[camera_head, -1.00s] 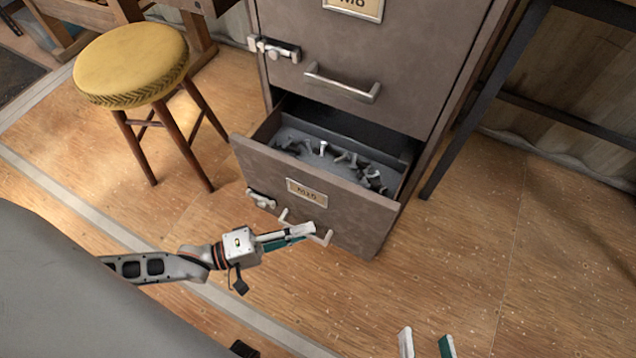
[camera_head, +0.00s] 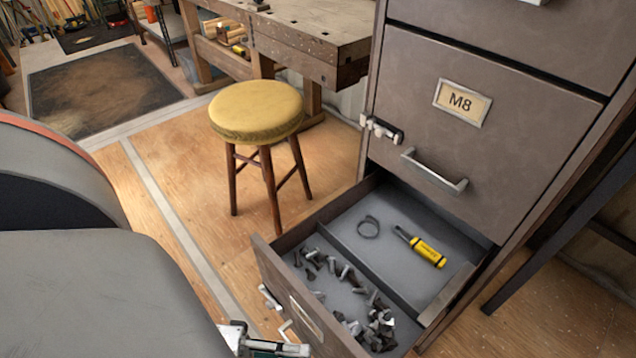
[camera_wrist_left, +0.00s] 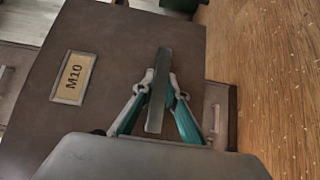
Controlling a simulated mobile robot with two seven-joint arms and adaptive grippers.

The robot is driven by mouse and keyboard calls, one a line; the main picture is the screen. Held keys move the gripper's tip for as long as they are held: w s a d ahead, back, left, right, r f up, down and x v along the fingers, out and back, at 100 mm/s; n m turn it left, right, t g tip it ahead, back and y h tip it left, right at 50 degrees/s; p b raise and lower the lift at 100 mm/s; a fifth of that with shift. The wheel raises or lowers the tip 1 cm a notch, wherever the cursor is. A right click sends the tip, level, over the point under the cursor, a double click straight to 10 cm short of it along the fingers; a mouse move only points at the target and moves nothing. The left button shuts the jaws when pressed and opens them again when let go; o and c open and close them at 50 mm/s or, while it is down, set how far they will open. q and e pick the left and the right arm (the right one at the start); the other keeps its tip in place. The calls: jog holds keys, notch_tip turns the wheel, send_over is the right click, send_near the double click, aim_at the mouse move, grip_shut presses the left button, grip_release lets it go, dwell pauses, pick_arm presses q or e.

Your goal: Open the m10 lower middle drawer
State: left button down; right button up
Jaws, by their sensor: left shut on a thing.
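The M10 lower drawer (camera_head: 278,277) stands far out of the cabinet. Its inside shows a divider, with several dark bolts (camera_head: 378,328) in the front part and a yellow-handled tool (camera_head: 428,252) and a dark ring (camera_head: 368,227) behind. In the left wrist view the drawer front (camera_wrist_left: 125,45) carries the M10 label (camera_wrist_left: 73,78). My left gripper (camera_wrist_left: 160,92) is shut on the drawer's bar handle (camera_wrist_left: 158,62). In the head view my left gripper (camera_head: 290,348) shows at the bottom edge, beside the drawer front. My right gripper is not in view.
The closed M8 drawer (camera_head: 480,130) is above. A yellow-topped stool (camera_head: 256,112) stands left of the cabinet, before a wooden workbench (camera_head: 300,38). Dark table legs (camera_head: 560,235) are on the right. Floor is clear between the stool and the open drawer.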

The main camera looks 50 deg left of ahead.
pick_arm(q)
jog(key=shift+s, duration=2)
jog(key=c, duration=2)
grip_release()
jog(key=v, duration=1.2)
